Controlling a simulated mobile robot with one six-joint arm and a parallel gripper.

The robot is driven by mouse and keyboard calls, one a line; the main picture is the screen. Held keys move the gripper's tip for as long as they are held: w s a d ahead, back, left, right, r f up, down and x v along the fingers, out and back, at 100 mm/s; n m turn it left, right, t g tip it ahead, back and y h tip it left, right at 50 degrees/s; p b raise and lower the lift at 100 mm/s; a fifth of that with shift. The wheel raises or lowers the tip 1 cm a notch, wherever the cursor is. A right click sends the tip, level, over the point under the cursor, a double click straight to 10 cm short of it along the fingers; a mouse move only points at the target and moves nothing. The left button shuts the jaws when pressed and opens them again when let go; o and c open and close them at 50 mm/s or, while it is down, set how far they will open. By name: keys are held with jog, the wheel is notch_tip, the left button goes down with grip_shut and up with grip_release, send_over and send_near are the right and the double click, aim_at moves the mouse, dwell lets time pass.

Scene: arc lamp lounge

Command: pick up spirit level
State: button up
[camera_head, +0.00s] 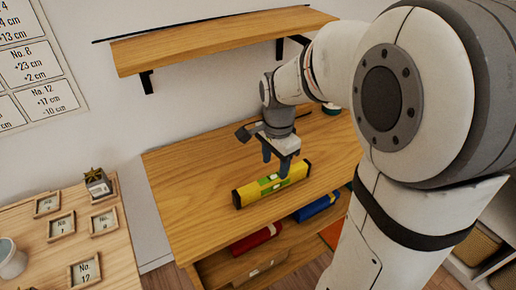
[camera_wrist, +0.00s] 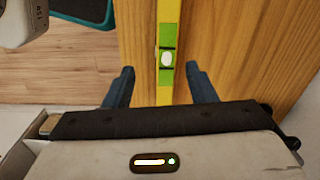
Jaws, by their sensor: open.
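The spirit level (camera_head: 254,191) is a yellow bar with black ends and a green middle part. It lies on the wooden table (camera_head: 190,190) near the front edge. In the wrist view the spirit level (camera_wrist: 169,30) runs up the picture, with a pale vial in its green part. My gripper (camera_head: 275,171) is over the level near its middle. In the wrist view my gripper (camera_wrist: 160,82) is open, with one dark finger on each side of the level and gaps between. I cannot tell how far the fingertips are above the table.
Red (camera_head: 255,239) and blue (camera_head: 317,207) items sit on a shelf below the tabletop. A wooden wall shelf (camera_head: 215,40) hangs above the table. A side table with small numbered frames (camera_head: 85,270) stands at the left. The table's left part is clear.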

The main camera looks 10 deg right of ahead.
aim_at(274, 177)
jog(key=shift+w+f+m, duration=0.25)
jog(key=shift+f, duration=0.3)
jog(key=shift+w+f+m, duration=0.25)
jog(key=shift+f, duration=0.25)
notch_tip(274, 177, down, 7)
jog(key=shift+w+d+f+b, duration=0.1)
jog(key=shift+b, duration=0.55)
grip_shut()
